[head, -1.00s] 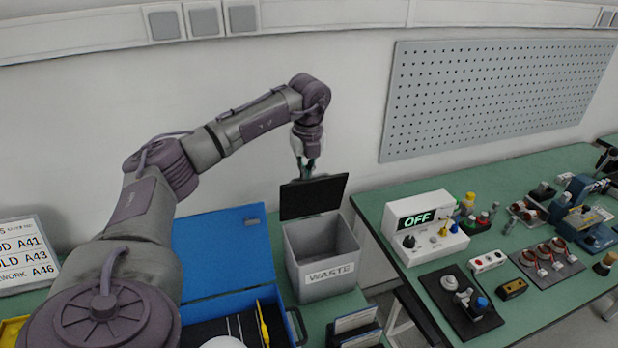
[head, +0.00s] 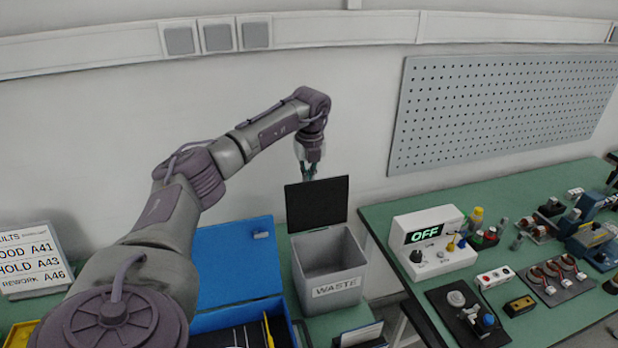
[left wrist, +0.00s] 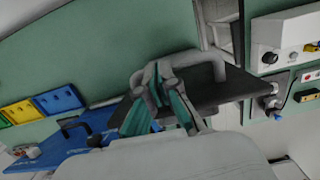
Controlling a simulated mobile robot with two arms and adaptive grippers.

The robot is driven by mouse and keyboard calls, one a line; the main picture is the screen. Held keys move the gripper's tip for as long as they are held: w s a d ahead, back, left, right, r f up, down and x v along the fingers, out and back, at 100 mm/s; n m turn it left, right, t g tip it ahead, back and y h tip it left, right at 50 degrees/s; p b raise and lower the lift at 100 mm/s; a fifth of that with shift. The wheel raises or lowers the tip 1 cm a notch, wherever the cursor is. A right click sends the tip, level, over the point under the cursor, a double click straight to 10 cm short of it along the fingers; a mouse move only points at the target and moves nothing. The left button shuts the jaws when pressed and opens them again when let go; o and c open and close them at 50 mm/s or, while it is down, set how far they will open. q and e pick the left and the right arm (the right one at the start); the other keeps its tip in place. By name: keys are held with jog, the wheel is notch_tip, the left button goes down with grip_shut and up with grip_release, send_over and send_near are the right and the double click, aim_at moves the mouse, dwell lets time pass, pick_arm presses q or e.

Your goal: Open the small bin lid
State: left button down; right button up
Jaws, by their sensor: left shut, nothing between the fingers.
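The small grey waste bin (head: 338,293) stands on the green bench with a WASTE label on its front. Its black lid (head: 317,203) stands raised at the back rim, and the bin's inside shows open and looks empty. My left gripper (head: 308,176) is shut and empty, just above the lid's top edge; whether it touches the lid I cannot tell. In the left wrist view the shut fingers (left wrist: 160,100) are in front of the dark lid (left wrist: 215,88). My right gripper is not in view.
A blue case (head: 236,265) with its lid up stands left of the bin. A white box reading OFF (head: 433,242) and several small parts stand on the right bench. A sign (head: 35,262) stands at the far left. Wall behind carries a pegboard (head: 500,105).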

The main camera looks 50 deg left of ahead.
pick_arm(q)
notch_tip(320, 180, up, 12)
jog(key=d, duration=0.1)
jog(key=shift+s, duration=0.3)
dwell(0.3)
